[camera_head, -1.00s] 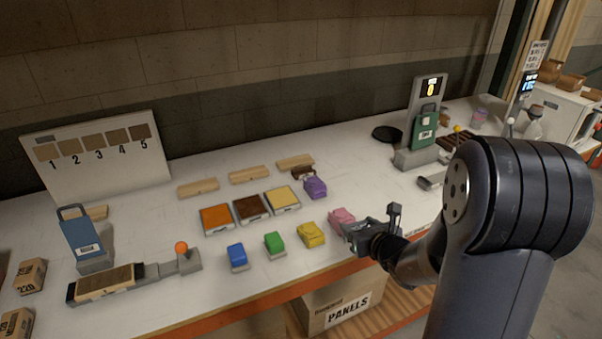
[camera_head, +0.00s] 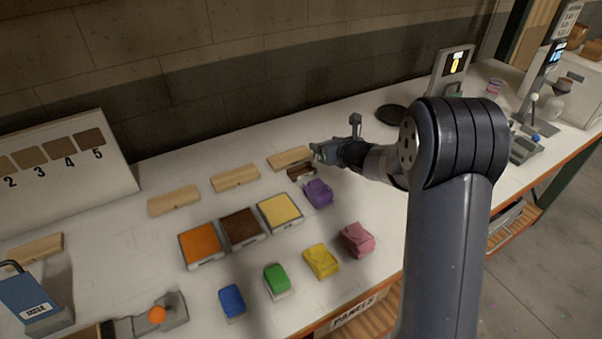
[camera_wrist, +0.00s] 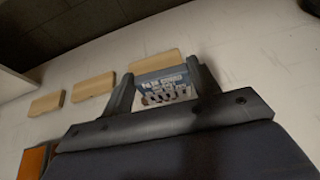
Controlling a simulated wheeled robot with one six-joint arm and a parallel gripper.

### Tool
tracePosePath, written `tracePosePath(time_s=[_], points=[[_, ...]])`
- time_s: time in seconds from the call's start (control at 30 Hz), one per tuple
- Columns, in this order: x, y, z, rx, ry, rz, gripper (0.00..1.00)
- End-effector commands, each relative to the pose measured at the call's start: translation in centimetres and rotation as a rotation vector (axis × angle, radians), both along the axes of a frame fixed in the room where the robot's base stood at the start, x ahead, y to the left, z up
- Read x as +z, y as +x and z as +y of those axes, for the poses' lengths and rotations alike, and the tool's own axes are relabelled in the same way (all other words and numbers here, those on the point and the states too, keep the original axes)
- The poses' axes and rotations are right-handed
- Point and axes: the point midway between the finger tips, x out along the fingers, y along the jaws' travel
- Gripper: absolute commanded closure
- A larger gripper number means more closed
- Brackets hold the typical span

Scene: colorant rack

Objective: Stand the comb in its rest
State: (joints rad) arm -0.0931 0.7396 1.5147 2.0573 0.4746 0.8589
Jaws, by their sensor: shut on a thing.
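My gripper (camera_head: 326,152) is over the back part of the bench, beside the rightmost wooden block (camera_head: 289,158). In the wrist view my gripper (camera_wrist: 164,84) is shut on the comb (camera_wrist: 160,82), a small flat plate with a blue upper part, printed text and a white notched lower part. The comb cannot be made out in the head view. Two other wooden blocks, the middle one (camera_head: 236,178) and the left one (camera_head: 174,200), lie in line with the rightmost. I cannot tell which thing is the comb's rest. A small dark brown piece (camera_head: 301,173) lies just below my gripper.
Orange (camera_head: 201,245), brown (camera_head: 242,228) and yellow (camera_head: 280,211) trays stand in front of the wooden blocks. Purple (camera_head: 318,193), pink (camera_head: 357,239) and other coloured blocks stand nearer the front. A black disc (camera_head: 391,114) lies behind my arm.

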Motion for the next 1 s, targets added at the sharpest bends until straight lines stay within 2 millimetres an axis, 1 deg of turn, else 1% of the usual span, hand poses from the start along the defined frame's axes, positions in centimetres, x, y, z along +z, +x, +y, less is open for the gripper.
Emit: tracePosePath(time_s=[0.03, 0.1, 0.2, 0.3, 0.37, 0.5, 0.6, 0.77, 0.9, 1.0], points=[[0.0, 1.1, 1.9, 0.019, -0.002, -0.005, 0.65], [0.2, 2.3, 3.7, 0.033, -0.005, -0.01, 0.65], [0.5, 3.4, 5.5, 0.046, -0.006, -0.016, 0.65], [0.5, 3.9, 6.5, 0.051, -0.005, -0.019, 0.65], [-0.1, 4.0, 6.7, 0.052, -0.005, -0.018, 0.65], [-2.7, 4.0, 6.7, 0.051, -0.005, -0.014, 0.65], [-4.3, 4.0, 6.7, 0.051, -0.005, -0.017, 0.65], [-5.7, 4.1, 6.7, 0.052, -0.006, -0.018, 0.65], [-7.7, 4.0, 6.7, 0.051, -0.005, -0.016, 0.65], [-8.9, 4.0, 6.7, 0.051, -0.005, -0.018, 0.65]])
